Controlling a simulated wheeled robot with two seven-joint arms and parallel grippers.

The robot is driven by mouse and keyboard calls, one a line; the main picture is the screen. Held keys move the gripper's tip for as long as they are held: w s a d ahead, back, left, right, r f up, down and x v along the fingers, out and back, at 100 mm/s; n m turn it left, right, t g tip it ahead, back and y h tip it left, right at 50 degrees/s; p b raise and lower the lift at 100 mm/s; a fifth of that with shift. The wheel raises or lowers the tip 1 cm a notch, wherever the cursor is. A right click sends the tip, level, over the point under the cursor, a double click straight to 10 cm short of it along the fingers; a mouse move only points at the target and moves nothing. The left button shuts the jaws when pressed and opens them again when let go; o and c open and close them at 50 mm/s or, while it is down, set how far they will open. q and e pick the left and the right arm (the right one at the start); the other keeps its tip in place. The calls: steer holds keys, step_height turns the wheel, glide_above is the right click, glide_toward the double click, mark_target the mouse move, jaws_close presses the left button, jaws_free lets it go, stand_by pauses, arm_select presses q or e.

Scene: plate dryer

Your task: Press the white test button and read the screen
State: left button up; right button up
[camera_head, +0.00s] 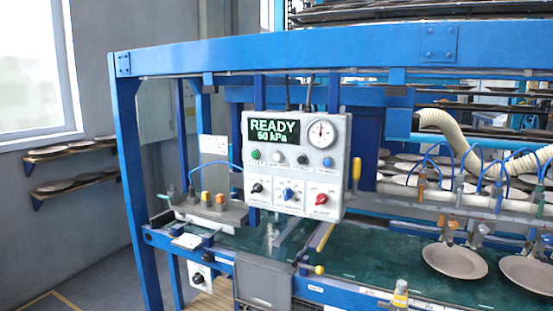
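A light grey control panel (268,170) hangs on the blue machine frame in the middle of the view. Its dark screen (273,130) shows "READY" in green letters, with a pressure in kPa below; the first digit is hard to tell, 5 or 6. A row of small buttons sits under the screen. The white button (279,157) is second from the left, between a green button (255,154) and a black one (303,159). A blue button (328,162) is at the right. The small labels are not legible. Neither gripper shows.
A round gauge (321,133) is right of the screen. Black, blue and red knobs (322,199) sit below the buttons. A blue frame post (134,190) stands at left. Plates (454,261) lie on the green conveyor at right. The floor at lower left is clear.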

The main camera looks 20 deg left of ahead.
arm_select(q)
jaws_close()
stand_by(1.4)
